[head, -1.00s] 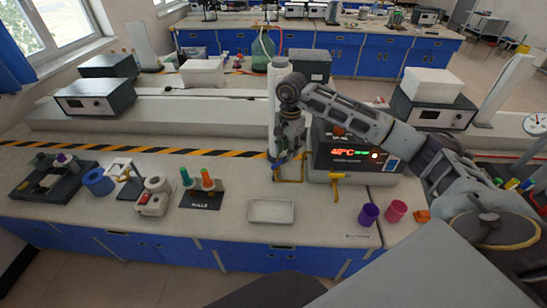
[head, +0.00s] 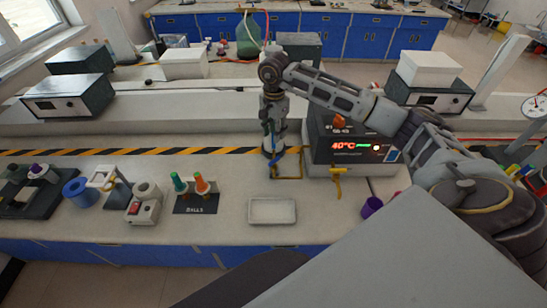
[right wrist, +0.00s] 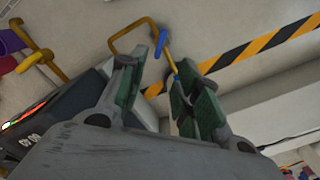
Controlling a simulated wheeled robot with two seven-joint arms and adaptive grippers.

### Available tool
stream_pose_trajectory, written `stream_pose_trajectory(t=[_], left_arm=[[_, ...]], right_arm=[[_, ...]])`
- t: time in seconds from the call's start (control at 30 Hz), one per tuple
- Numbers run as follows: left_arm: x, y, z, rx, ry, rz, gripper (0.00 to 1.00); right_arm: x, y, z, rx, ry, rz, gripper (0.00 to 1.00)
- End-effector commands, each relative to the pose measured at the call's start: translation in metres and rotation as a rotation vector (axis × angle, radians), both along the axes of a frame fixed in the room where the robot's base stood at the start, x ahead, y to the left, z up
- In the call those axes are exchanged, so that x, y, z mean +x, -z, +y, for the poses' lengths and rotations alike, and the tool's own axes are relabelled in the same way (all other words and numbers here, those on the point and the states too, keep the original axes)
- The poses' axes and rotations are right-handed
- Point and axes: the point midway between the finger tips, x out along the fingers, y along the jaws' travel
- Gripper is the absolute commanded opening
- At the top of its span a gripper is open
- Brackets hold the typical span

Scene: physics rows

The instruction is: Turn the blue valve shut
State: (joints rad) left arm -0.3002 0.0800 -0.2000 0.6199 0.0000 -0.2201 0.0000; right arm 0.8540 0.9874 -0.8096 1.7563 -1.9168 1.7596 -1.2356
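The blue valve handle (right wrist: 161,43) sits on a thin yellow pipe loop (right wrist: 128,38) in the right wrist view, ahead of my fingers. In the head view the blue handle (head: 274,158) shows small at the left side of the yellow loop (head: 288,177) on the bench. My right gripper (right wrist: 160,92) is open, its two green-padded fingers apart with a yellow rod seen between them. In the head view the right gripper (head: 272,140) points down just above the handle; contact cannot be told. My left gripper is not in view.
An instrument reading 40°C (head: 350,148) stands right of the loop, with another yellow pipe (head: 338,180) before it. A white tray (head: 272,210) lies in front. A purple cup (head: 371,206) is at right.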

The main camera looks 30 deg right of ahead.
Motion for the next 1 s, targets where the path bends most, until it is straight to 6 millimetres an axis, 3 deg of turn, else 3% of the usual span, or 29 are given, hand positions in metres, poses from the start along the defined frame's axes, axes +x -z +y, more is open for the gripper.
stream_pose_trajectory(t=[0.37,1.0], left_arm=[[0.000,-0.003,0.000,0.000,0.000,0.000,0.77],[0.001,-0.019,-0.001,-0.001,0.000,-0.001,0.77]], right_arm=[[-0.001,0.015,0.000,0.000,0.000,0.003,0.33],[-0.001,0.096,0.000,0.000,0.001,0.003,0.33]])
